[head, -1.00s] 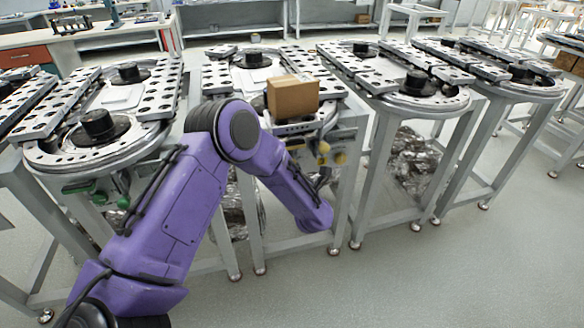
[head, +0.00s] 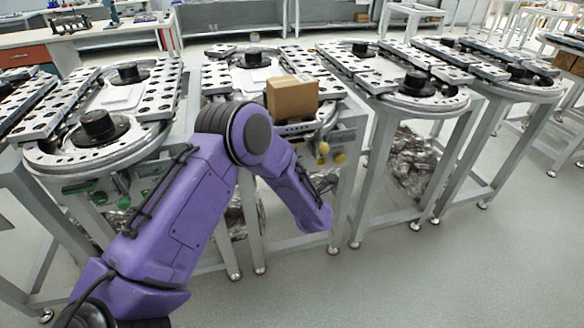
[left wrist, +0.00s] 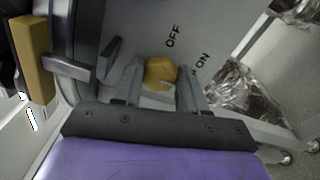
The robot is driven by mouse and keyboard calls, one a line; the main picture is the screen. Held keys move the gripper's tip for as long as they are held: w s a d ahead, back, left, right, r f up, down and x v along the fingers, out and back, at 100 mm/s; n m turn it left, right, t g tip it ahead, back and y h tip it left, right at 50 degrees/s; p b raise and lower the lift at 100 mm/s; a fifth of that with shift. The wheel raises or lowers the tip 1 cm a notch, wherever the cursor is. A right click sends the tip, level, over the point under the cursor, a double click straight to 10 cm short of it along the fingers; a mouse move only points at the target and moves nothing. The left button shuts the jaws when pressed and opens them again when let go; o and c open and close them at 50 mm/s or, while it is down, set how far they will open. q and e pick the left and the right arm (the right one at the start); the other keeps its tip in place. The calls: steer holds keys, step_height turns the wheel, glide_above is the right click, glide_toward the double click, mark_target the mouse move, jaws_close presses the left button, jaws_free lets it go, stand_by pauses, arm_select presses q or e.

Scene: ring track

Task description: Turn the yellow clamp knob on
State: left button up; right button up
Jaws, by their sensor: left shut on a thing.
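The yellow clamp knob (left wrist: 160,72) is round and sits on a grey panel in the left wrist view, beside the printed words OFF and ON. A small pale mark shows low on its face. My left gripper (left wrist: 161,80) has its two fingers on either side of the knob and is shut on it. In the head view my purple left arm hides the left gripper. Two yellow knobs (head: 331,153) show there on the front of the middle station; I cannot tell whether either is the held one. My right gripper is out of view.
A cardboard box (head: 292,97) sits on the ring track (head: 222,80) above the knobs. Other track stations (head: 395,95) stand on both sides on metal legs. Open floor (head: 440,275) lies at the front right.

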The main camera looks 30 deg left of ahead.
arm_select(q)
steer(key=shift+f, duration=0.1)
steer(key=o, duration=1.1)
steer(key=shift+c, duration=0.2)
steer(key=shift+d, duration=0.1)
steer(key=b+v, duration=0.1)
steer(key=v, duration=0.9)
steer(key=shift+s+d, duration=0.15)
steer(key=shift+s, duration=0.1)
